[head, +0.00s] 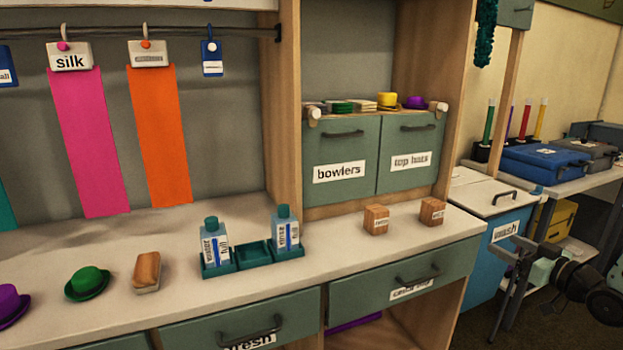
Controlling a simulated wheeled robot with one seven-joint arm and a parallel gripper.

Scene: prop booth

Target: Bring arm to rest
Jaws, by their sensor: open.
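My gripper (500,283) is at the right side of the head view, in front of the blue wash bin (487,258) and the side table. Its dark fingers are spread apart and I see nothing between them. It is clear of the counter (440,222), to the right of its end. Part of my arm runs out of the picture at the right edge.
On the counter stand two bottles (215,245) in a green tray (252,258), a brush (146,272), hats (88,283) and two wooden blocks (376,219).

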